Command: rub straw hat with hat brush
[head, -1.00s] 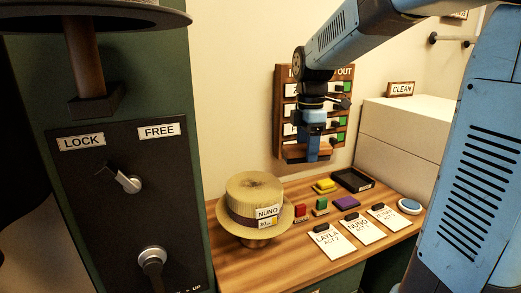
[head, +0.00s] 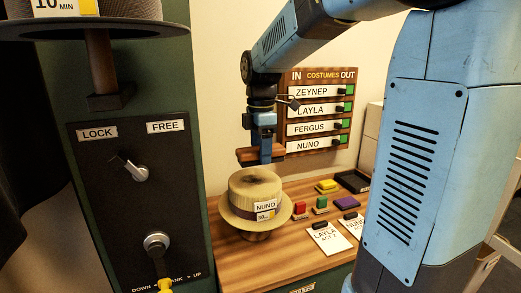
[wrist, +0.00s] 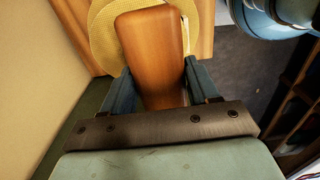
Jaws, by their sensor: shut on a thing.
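The straw hat (head: 248,188) sits upright on a low stand on the wooden table, with a dark band and a "NUNO" tag. A dark patch shows on top of its crown. My gripper (head: 265,146) is shut on the wooden hat brush (head: 247,154), just above the crown. I cannot tell whether the brush touches the hat. In the wrist view the brush (wrist: 150,55) lies between the fingers, with the hat's brim (wrist: 103,35) beyond it. The brush's underside is hidden.
Red, green, yellow and purple blocks (head: 345,201) and label cards (head: 325,237) lie right of the hat. A dark tray (head: 353,181) is at the back. A costumes board (head: 318,110) hangs behind. A green cabinet with knobs (head: 139,173) stands close on the left.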

